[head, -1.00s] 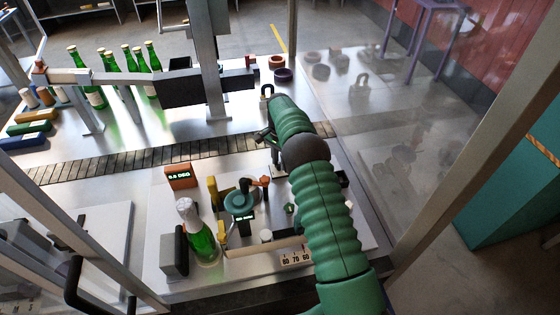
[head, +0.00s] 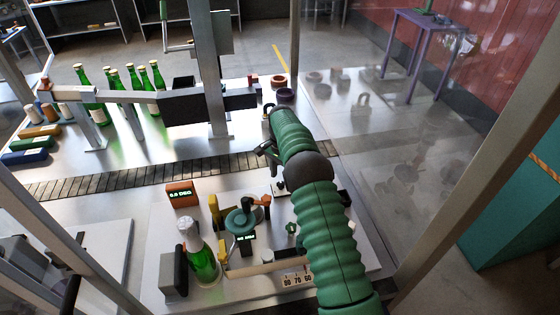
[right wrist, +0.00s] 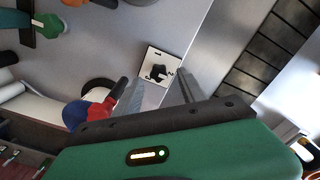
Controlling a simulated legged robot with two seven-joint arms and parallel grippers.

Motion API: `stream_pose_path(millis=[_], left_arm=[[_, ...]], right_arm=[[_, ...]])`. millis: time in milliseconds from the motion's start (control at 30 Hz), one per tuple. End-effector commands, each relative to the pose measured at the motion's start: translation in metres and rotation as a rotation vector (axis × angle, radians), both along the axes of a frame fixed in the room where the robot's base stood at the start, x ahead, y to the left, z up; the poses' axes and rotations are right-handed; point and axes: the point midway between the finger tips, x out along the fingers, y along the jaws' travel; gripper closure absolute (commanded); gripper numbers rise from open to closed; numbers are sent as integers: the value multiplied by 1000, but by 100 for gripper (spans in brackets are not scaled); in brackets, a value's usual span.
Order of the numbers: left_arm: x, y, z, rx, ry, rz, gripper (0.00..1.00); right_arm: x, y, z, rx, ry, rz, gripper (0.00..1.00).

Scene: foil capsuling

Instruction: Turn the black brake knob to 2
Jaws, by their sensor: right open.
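The black brake knob (right wrist: 157,72) sits on a small square white plate (right wrist: 150,63) with printed digits in the right wrist view. A 1 shows at one edge of the plate; which digit the knob points at is too small to tell. In the head view the plate (head: 279,188) shows small, below my right gripper (head: 266,150). My right gripper is open, and its two fingers (right wrist: 160,90) reach toward the plate, one at either side of the knob's near side, apart from it. My left gripper is not in view.
A green bottle (head: 203,262) with a silver cap stands at the front left of the bench plate. Near it are a teal wheel (head: 241,221) and an orange display (head: 182,195). A conveyor (head: 140,173) runs behind. A clear panel stands right.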

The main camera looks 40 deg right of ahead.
Motion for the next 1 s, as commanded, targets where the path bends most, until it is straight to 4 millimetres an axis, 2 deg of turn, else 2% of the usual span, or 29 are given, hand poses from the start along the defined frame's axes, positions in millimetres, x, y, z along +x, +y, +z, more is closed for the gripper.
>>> stream_pose_path(millis=[200,333,467,600,1000], left_arm=[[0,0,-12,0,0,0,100],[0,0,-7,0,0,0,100],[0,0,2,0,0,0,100],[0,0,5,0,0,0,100],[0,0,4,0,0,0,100]], right_arm=[[2,0,63,-3,-4,0,52],[3,1,103,-3,-3,0,52],[3,1,130,0,1,1,52],[3,1,141,2,2,1,52],[2,1,142,1,2,1,52]])
